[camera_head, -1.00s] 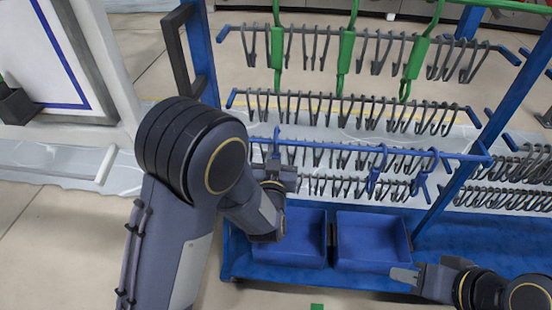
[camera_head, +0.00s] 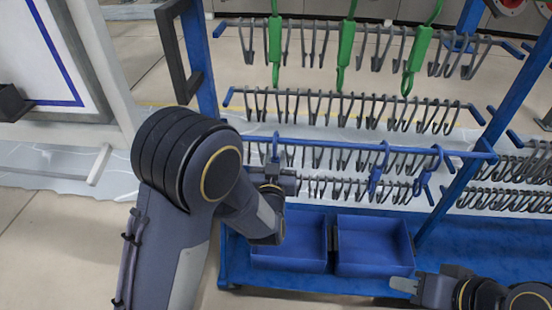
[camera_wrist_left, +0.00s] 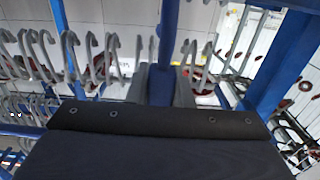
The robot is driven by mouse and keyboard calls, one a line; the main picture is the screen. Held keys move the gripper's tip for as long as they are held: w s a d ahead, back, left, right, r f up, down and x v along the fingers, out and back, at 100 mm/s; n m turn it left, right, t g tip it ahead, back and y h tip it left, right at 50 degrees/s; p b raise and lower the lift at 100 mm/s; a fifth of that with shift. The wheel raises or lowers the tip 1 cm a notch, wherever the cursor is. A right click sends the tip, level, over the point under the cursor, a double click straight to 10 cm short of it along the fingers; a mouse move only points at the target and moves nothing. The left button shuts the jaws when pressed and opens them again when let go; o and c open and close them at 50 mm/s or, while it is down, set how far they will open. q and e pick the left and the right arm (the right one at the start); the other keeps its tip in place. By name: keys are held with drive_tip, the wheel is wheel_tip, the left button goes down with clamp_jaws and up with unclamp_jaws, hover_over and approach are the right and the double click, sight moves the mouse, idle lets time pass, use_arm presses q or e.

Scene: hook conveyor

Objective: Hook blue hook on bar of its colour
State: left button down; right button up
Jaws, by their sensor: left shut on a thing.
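The blue hook (camera_head: 275,149) is upright in my left gripper (camera_head: 274,172), with its top at the blue bar (camera_head: 330,145) of the rack. I cannot tell whether its curve rests on the bar or only overlaps it. In the left wrist view the blue hook (camera_wrist_left: 166,45) stands between the two fingers of my left gripper (camera_wrist_left: 163,82), which are shut on it. Two other blue hooks, one at the middle right (camera_head: 377,172) and one further right (camera_head: 430,172), hang from the same bar. My right gripper (camera_head: 403,285) is low at the right, apart from the rack.
Rows of grey hooks hang above and behind the blue bar. Green hooks (camera_head: 346,50) hang from the top row. Two blue bins, left (camera_head: 290,265) and right (camera_head: 374,268), sit on the rack's base. A blue post (camera_head: 200,65) stands close to my left arm.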

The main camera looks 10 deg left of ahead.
use_arm(q)
drive_tip(key=shift+f, duration=0.15)
drive_tip(key=c, duration=1.2)
unclamp_jaws()
